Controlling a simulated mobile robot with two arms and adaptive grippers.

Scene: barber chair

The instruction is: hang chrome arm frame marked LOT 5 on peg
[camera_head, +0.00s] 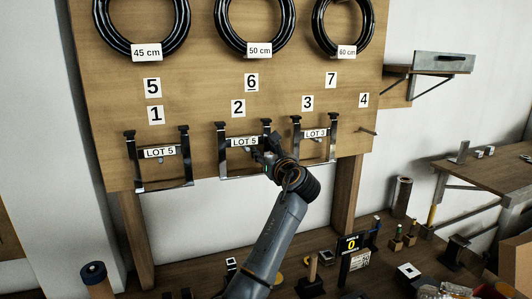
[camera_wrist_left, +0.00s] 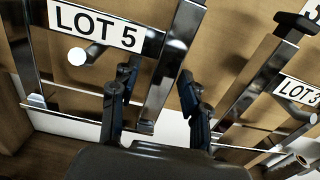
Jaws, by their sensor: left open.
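A chrome arm frame marked LOT 5 (camera_head: 245,142) hangs on the board below number 2. It also shows in the left wrist view (camera_wrist_left: 165,75). A second frame marked LOT 5 (camera_head: 158,153) hangs below number 1. A third frame (camera_head: 316,134), its label reading like LOT 3, hangs below number 3. A bare peg (camera_head: 368,131) sticks out below number 4. My left gripper (camera_head: 264,153) is open at the right side of the frame below number 2. In the wrist view that frame's right bar appears between the fingers. My right gripper is not in view.
The wooden board (camera_head: 225,90) carries black rings (camera_head: 255,50) labelled 45, 50 and 60 cm above. A wall shelf (camera_head: 443,62) and a wooden side table (camera_head: 480,170) stand right. Tools and small items crowd the bench (camera_head: 330,275) below. The board around the bare peg is clear.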

